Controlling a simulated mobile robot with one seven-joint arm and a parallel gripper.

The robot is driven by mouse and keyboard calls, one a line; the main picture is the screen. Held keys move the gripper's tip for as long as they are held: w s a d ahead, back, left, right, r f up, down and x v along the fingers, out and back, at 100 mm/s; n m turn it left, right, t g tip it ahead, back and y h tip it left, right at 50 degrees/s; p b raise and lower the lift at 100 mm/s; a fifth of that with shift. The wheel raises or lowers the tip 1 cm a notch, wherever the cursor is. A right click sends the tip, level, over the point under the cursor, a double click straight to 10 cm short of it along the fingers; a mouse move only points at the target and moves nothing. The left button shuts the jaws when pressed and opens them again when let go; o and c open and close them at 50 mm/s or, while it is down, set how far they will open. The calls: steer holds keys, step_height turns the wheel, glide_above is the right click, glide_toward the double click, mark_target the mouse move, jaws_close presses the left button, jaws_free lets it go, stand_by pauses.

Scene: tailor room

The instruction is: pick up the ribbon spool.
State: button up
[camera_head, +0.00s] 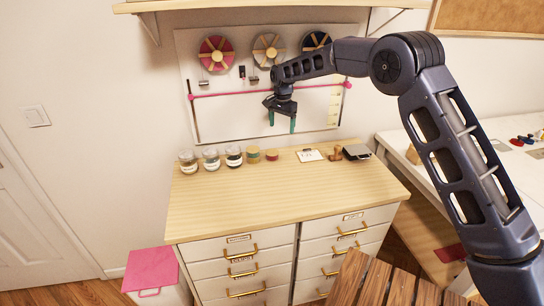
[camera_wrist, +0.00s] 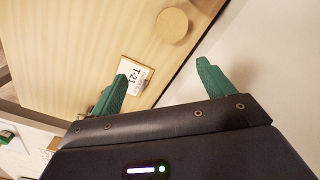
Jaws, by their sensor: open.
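Two small round spool-like things with tan tops stand on the wooden cabinet top (camera_head: 225,200): a greenish one (camera_head: 254,155) and a smaller red one (camera_head: 272,155). I cannot tell which is the ribbon spool. My gripper (camera_head: 281,124) hangs above the back of the cabinet top, open and empty, fingers pointing down. Its green fingers show in the wrist view (camera_wrist: 160,82), with a white tag marked T-21 (camera_wrist: 135,76) partly behind the left finger. A round tan disc (camera_wrist: 171,25) lies beyond the fingertips, apart from them; its side is hidden.
Several lidded jars (camera_head: 211,160) stand left of the spools. A white card (camera_head: 308,155), a wooden stamp (camera_head: 335,153) and a dark box (camera_head: 357,152) stand to the right. A wall board (camera_head: 235,113) with large ribbon wheels is close behind. The cabinet's front half is clear.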

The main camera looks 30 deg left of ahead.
mark_target(272, 152)
steer(key=shift+s+a+f, duration=0.4)
steer(key=shift+a+f, duration=0.15)
steer(key=shift+f, duration=1.75)
steer(key=shift+s+a+f, duration=0.4)
steer(key=shift+a+f, duration=0.15)
steer(key=shift+f, duration=1.75)
steer(key=shift+s+a+f, duration=0.4)
steer(key=shift+a+f, duration=0.15)
steer(key=shift+f, duration=1.75)
steer(key=c, duration=1.1)
steer(key=shift+r, duration=0.1)
step_height(272, 152, up, 7)
steer(key=shift+s+d+f, duration=0.15)
steer(key=shift+f, duration=0.05)
steer(key=shift+s+d+r, duration=0.2)
steer(key=s+d, duration=1.3)
steer(key=shift+s+d, duration=0.25)
